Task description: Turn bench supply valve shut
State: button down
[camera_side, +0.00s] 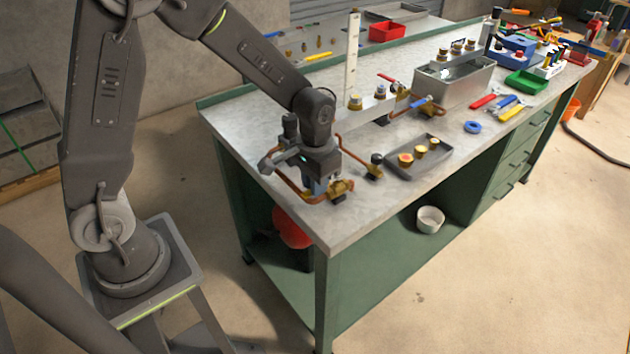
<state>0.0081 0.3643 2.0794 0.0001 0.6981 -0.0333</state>
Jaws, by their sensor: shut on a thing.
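The bench supply valve (341,188) is a small brass body on copper pipe near the front left corner of the bench. My gripper (322,184) points down at it and is shut on a part of the valve, most likely its handle. The gripped part is mostly hidden by my gripper, so I cannot tell which way the handle points. The copper pipe (296,193) runs around and below my gripper. Another brass valve with a red lever (387,77) and a blue lever (421,102) stands further back on the bench.
A grey tray (393,171) with several brass fittings lies just right of my gripper. A metal tank (455,88), a blue tape ring (472,127) and coloured hand tools (510,110) are further right. An upright white ruler (352,52) stands behind. The bench's front left corner is clear.

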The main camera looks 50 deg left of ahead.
jog(key=d+n, duration=0.1)
jog(key=n, duration=0.1)
jog(key=d+n, duration=0.1)
jog(key=n, duration=0.1)
jog(key=shift+w+d, duration=0.2)
jog(key=shift+w, duration=0.1)
jog(key=d+n, duration=0.1)
jog(key=n, duration=0.1)
jog(key=w+d+n, duration=0.1)
jog(key=n, duration=0.2)
jog(key=shift+w, duration=0.2)
jog(key=w+n, duration=0.1)
jog(key=n, duration=0.1)
jog(key=w+d+n, duration=0.1)
jog(key=n, duration=0.1)
jog(key=shift+d+n, duration=0.15)
jog(key=shift+n, duration=0.15)
jog(key=shift+w+d+n, duration=0.1)
jog(key=shift+w+n, duration=0.5)
jog(key=shift+n, duration=0.5)
jog(key=shift+w+d+n, duration=0.1)
jog(key=shift+w+n, duration=0.5)
jog(key=shift+n, duration=0.5)
jog(key=c, duration=1.1)
grip_release()
jog(key=shift+o, duration=0.2)
jog(key=shift+r, duration=0.1)
